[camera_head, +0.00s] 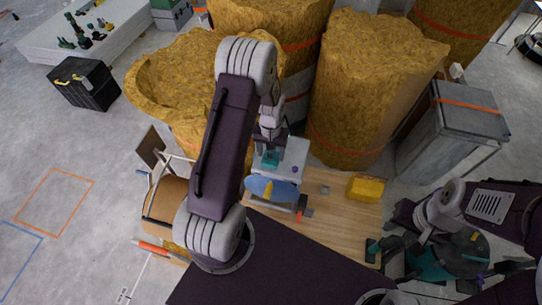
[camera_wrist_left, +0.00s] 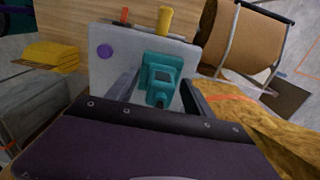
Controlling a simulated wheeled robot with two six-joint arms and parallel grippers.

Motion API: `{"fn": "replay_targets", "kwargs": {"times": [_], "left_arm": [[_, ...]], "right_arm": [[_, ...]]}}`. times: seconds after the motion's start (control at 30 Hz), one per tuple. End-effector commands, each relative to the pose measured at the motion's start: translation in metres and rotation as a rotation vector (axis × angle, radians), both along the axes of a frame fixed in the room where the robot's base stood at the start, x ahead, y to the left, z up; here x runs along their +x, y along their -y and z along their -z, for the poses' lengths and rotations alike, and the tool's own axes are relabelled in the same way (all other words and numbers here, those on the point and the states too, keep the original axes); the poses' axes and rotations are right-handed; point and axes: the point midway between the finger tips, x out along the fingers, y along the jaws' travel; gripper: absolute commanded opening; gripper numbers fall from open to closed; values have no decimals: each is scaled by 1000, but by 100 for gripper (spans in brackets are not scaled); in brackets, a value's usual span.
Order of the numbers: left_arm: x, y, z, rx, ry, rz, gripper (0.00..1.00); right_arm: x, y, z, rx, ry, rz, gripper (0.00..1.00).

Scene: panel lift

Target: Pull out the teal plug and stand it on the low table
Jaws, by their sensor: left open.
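The teal plug (camera_wrist_left: 160,78) sits on the face of a pale grey panel (camera_wrist_left: 112,72) and points toward the left wrist camera. It also shows in the head view (camera_head: 270,158), partly covered by my left gripper. My left gripper (camera_wrist_left: 158,98) is open, with one finger on each side of the plug; I cannot tell whether they touch it. The low table (camera_head: 335,216) is light wood and lies beside and below the panel.
A purple knob (camera_wrist_left: 104,51) and a yellow piece (camera_wrist_left: 165,20) are on or by the panel. A yellow block (camera_head: 367,188) stands on the table's right part. Large ochre columns (camera_head: 355,90) rise behind. A grey metal box (camera_head: 450,130) is at right. Bare wood shows mid-table.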

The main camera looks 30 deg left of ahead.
Motion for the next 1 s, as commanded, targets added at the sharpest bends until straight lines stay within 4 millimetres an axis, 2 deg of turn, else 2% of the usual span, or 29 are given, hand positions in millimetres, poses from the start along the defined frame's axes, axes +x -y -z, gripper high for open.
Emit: {"fn": "replay_targets", "kwargs": {"times": [0.17,0.4,0.63,1.0], "left_arm": [[0,0,0,0,0,0,60],[0,0,0,0,0,0,0],[0,0,-2,0,0,0,0],[0,0,-17,0,-1,0,0]], "right_arm": [[0,0,-1,0,0,0,36],[0,0,-1,0,0,0,36],[0,0,-2,0,0,0,36],[0,0,-14,0,0,0,36]]}}
